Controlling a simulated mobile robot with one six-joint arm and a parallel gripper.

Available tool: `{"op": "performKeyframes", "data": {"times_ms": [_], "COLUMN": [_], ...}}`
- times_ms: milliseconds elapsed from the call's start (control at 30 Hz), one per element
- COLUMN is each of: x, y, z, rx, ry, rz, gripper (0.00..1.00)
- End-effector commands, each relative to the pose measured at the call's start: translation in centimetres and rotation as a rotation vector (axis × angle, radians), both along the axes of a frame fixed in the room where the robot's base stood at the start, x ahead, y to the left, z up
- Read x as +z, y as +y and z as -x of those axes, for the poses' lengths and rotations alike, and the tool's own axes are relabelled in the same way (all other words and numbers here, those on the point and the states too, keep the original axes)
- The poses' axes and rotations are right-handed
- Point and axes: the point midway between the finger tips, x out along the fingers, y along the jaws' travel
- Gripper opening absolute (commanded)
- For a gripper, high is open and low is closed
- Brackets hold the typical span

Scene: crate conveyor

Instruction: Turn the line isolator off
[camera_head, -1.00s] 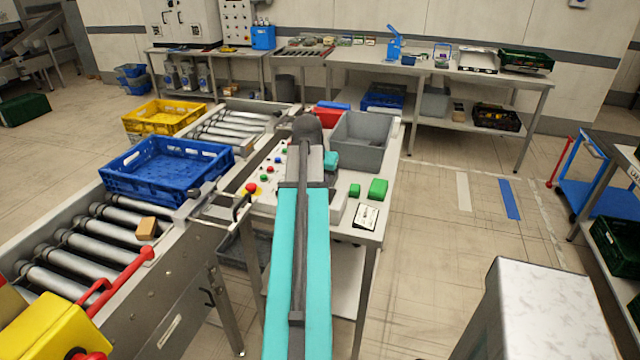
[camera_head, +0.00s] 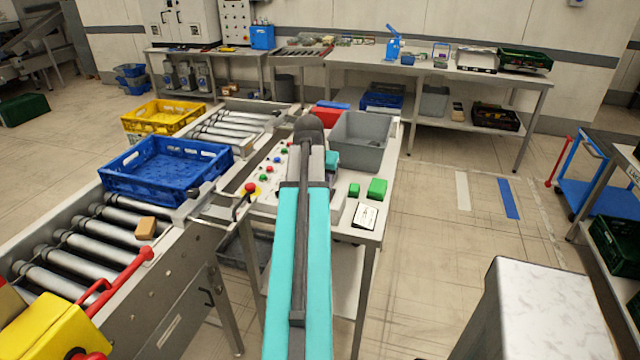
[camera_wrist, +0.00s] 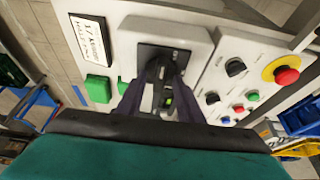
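The line isolator looks to be the pale grey box with a dark square plate (camera_wrist: 146,50) in the wrist view. Its handle is mostly hidden between my fingers, so its angle cannot be read. My gripper (camera_wrist: 164,72) is right at this plate, its two dark fingers on either side of the middle. A gap shows between the fingers, but whether they touch the handle is unclear. In the head view my arm covers the isolator and the gripper. The control panel (camera_head: 268,188) shows left of my arm.
Near the isolator are a red emergency button on yellow (camera_wrist: 287,75), black knobs (camera_wrist: 235,67), green blocks (camera_wrist: 97,88) and a label card (camera_wrist: 90,38). A grey bin (camera_head: 362,142) stands behind. The roller conveyor with a blue crate (camera_head: 165,168) is at the left.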

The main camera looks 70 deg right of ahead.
Motion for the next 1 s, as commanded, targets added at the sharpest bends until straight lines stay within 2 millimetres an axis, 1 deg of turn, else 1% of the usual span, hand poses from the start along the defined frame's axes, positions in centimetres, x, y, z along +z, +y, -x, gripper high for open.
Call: {"op": "performKeyframes", "data": {"times_ms": [167, 367, 567, 1000], "x": [0.2, 1.0, 2.7, 7.0], "y": [0.1, 0.4, 1.2, 2.9], "z": [0.0, 0.0, 0.0, 0.1], "rx": [0.0, 0.001, 0.001, 0.001], "ry": [0.0, 0.0, -0.001, 0.0], "rz": [0.0, 0.001, 0.002, 0.002], "gripper": [0.34, 0.34, 0.34, 0.34]}}
